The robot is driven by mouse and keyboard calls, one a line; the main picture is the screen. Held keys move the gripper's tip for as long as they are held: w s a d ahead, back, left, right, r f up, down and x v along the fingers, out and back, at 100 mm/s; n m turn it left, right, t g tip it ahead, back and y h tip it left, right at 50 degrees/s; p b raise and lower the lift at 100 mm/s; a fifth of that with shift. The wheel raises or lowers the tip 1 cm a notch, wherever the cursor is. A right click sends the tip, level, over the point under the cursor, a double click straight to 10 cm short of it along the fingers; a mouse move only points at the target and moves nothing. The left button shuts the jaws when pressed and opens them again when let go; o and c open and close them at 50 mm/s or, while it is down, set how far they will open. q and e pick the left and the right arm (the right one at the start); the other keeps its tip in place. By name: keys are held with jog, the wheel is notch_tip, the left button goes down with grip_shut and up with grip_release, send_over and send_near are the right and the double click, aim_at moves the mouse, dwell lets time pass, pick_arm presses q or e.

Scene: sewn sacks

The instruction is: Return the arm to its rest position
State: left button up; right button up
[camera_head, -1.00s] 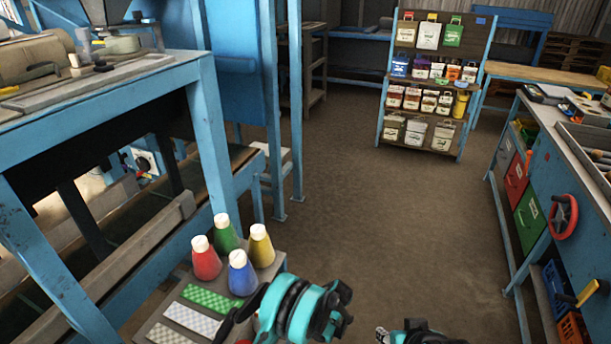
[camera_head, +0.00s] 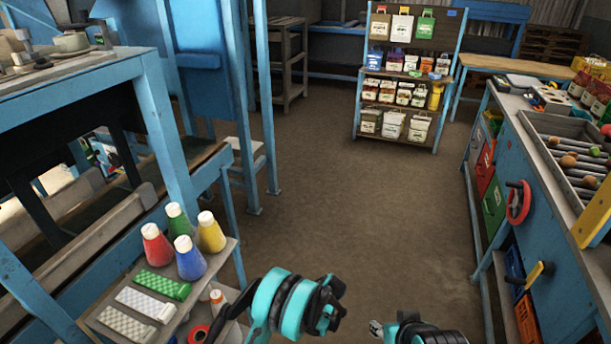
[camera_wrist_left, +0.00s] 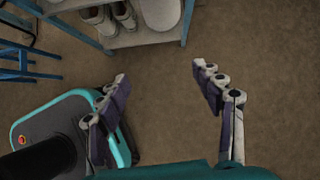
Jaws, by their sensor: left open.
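My left arm (camera_head: 295,305) comes in at the bottom middle of the head view, bent, with teal and black joints. Its fingers are not clear there. In the left wrist view my left gripper (camera_wrist_left: 160,92) has its two fingers wide apart, with only bare floor between them. It holds nothing. Part of my right arm (camera_head: 425,332) shows at the bottom edge of the head view. A small metallic piece shows at its left end, but I cannot tell the state of the right gripper.
A blue-framed table (camera_head: 160,110) is at left, and a workbench (camera_head: 500,185) with a red handwheel is at right. A bag shelf (camera_head: 398,130) stands ahead. The floor (camera_head: 330,200) between is clear.

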pick_arm(q)
jog(key=s+a+r+n+h, duration=0.1)
jog(key=a+r+n, duration=0.15)
jog(key=r, duration=0.55)
jog(key=s+a+r+n+t+h, duration=0.1)
jog(key=a+r+n, duration=0.15)
jog(key=r, duration=0.65)
jog(key=s+a+r+n+h, duration=0.1)
jog(key=a+r+n, duration=0.15)
jog(key=r, duration=0.55)
jog(key=s+a+r+n+t+h, duration=0.1)
jog(key=s+a+r+n, duration=0.1)
jog(key=s, duration=0.4)
jog(key=s+a+r+n+t+h, duration=0.1)
jog(key=s+r+n+t, duration=0.1)
jog(key=s+r+n, duration=0.2)
jog(key=s+a+r+n+t+h, duration=0.1)
jog(key=s+a+r+n, duration=0.1)
jog(key=s+r+n, duration=0.2)
jog(key=shift+s+a+n, duration=0.3)
jog(key=shift+s+n, duration=1.45)
jog(key=shift+s, duration=1.2)
jog(key=shift+r, duration=0.1)
